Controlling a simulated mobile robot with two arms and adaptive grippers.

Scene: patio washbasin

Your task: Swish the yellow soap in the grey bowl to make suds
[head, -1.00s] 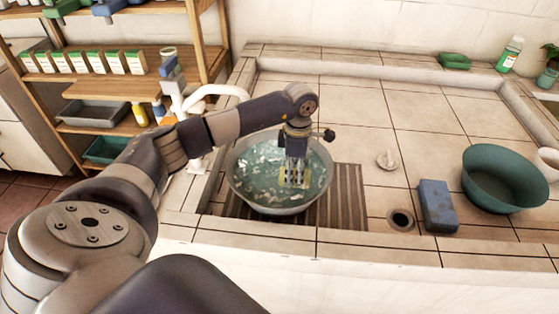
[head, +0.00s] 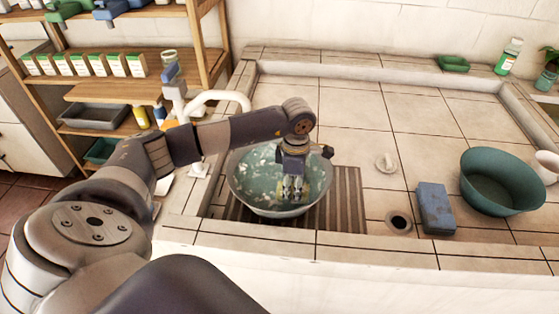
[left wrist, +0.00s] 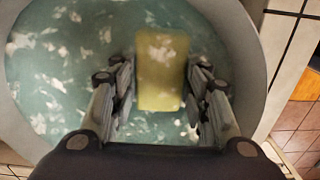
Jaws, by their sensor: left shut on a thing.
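The grey bowl (head: 236,190) stands on the slatted drain in the basin, filled with greenish water with white patches of suds. My left gripper (head: 292,192) reaches down inside it, toward the bowl's right side in the head view. In the left wrist view the yellow soap (left wrist: 161,70) is a flat block between the fingers of my left gripper (left wrist: 160,95), which is shut on it. The soap is at or in the water, with suds over part of it; its exact depth is hard to tell. My right gripper is not in view.
A blue sponge block (head: 436,207) and a teal bowl (head: 503,182) stand to the right on the tiles. A drain hole (head: 398,222) and a round plug (head: 385,163) lie between them and the bowl. A white tap (head: 215,99) stands behind the bowl's left.

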